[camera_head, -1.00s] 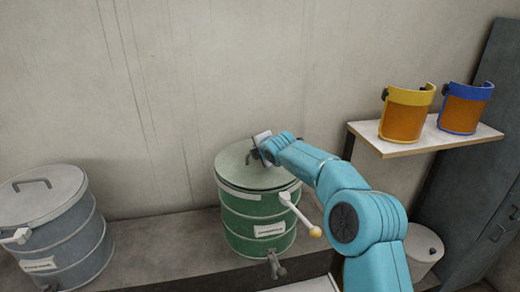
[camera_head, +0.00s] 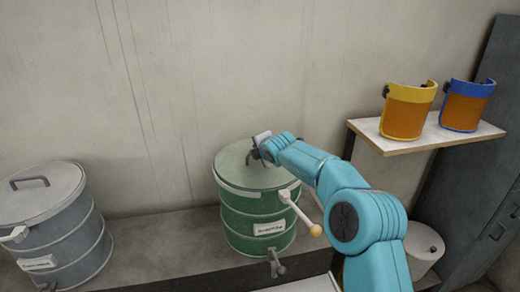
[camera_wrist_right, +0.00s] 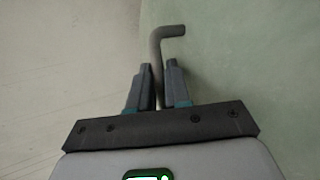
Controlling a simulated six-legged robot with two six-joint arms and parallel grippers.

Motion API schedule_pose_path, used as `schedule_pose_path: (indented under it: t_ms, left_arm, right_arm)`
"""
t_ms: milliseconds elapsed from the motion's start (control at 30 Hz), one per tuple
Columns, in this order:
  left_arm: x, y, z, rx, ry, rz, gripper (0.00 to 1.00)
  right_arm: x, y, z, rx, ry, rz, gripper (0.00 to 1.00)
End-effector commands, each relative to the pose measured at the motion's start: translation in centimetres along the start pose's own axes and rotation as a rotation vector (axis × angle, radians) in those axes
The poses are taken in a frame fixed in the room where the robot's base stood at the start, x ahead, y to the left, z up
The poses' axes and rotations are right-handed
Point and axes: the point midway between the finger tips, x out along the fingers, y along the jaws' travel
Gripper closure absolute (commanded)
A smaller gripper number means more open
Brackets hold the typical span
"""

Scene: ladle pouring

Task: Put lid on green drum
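The green drum (camera_head: 255,222) stands on the ledge at the middle of the head view. Its green lid (camera_head: 238,172) lies over the drum's top and looks about level; I cannot see whether it is fully seated all round. My right gripper (camera_head: 253,150) is over the lid at its handle. In the right wrist view the grey bent handle (camera_wrist_right: 160,40) passes between the fingers of my right gripper (camera_wrist_right: 158,68), which look closed against it, and the green lid (camera_wrist_right: 240,60) fills the right side. My left gripper is not in view.
A grey lidded drum (camera_head: 62,232) stands at the left. A white lever with a wooden knob (camera_head: 300,212) sticks out from the green drum's rim. A shelf (camera_head: 410,147) with yellow and blue face shields is at the right. A pale bin (camera_head: 425,245) is below it.

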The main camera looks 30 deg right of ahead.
Motion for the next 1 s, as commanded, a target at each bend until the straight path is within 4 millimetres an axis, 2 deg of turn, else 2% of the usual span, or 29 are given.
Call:
schedule_pose_path:
  t_ms: [33,67,100,367,533,667,1000]
  left_arm:
    - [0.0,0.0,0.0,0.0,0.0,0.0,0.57]
    - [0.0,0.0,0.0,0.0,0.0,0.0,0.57]
    - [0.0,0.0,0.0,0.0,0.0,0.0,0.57]
    - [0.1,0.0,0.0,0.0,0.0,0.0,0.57]
    - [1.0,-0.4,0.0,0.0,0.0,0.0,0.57]
    - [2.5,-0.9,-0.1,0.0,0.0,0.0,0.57]
    - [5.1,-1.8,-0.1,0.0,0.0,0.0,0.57]
  right_arm:
    - [-0.1,0.2,0.1,0.0,-0.001,0.004,0.67]
    - [-0.1,0.2,0.1,0.0,-0.001,0.004,0.57]
    - [-0.1,0.1,0.1,0.0,-0.001,0.003,0.54]
    - [0.1,-0.2,-0.1,0.0,0.001,-0.004,0.54]
    - [-1.1,-0.4,-0.1,-0.001,0.001,-0.003,0.54]
    - [-3.7,-0.3,-0.1,-0.001,0.0,0.004,0.54]
    - [-12.7,0.0,0.0,0.0,-0.002,0.008,0.54]
